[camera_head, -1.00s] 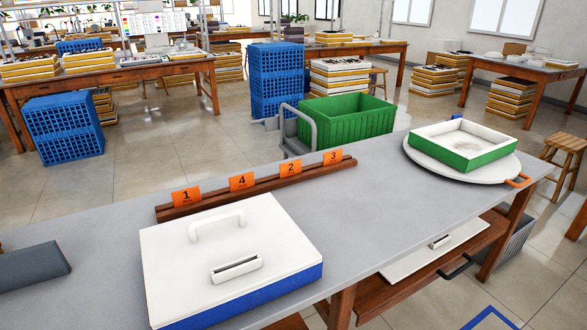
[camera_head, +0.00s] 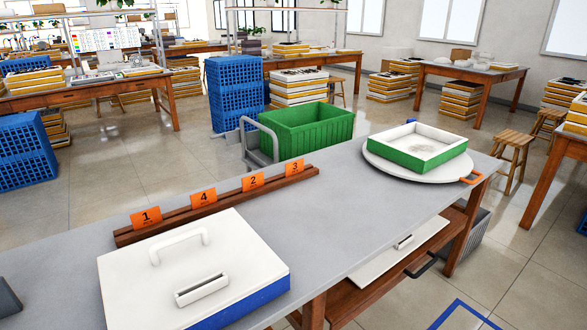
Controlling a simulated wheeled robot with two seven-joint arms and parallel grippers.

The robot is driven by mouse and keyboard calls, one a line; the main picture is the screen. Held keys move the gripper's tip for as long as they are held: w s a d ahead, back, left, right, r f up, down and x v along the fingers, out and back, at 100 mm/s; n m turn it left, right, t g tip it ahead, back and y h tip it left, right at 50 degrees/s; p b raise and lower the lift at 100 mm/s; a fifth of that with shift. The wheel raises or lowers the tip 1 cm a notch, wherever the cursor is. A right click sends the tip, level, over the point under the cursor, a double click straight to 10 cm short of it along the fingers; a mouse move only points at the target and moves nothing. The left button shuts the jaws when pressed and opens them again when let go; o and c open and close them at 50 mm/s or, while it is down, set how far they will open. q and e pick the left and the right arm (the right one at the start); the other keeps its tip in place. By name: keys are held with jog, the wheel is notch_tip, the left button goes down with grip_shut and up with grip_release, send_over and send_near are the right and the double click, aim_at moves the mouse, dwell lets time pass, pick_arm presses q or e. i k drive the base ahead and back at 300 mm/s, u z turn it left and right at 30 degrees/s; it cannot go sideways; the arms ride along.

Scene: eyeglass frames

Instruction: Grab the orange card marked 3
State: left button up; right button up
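The orange card marked 3 (camera_head: 294,167) stands upright at the right end of a brown wooden rack (camera_head: 182,213) on the grey table. To its left in the same rack stand the orange card marked 2 (camera_head: 252,181), the card marked 4 (camera_head: 203,198) and the card marked 1 (camera_head: 146,218). Neither of my grippers shows in the head view.
A white-lidded blue box (camera_head: 240,290) with a handle and a slot sits in front of the rack. A green-and-white tray (camera_head: 418,146) rests on a round white plate (camera_head: 377,162) at the table's right end. The grey tabletop (camera_head: 325,215) between is clear. A green crate (camera_head: 305,128) stands behind the table.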

aim_at(295, 167)
jog(key=z, duration=1.8)
jog(key=i, duration=2.5)
jog(key=u, duration=4.2)
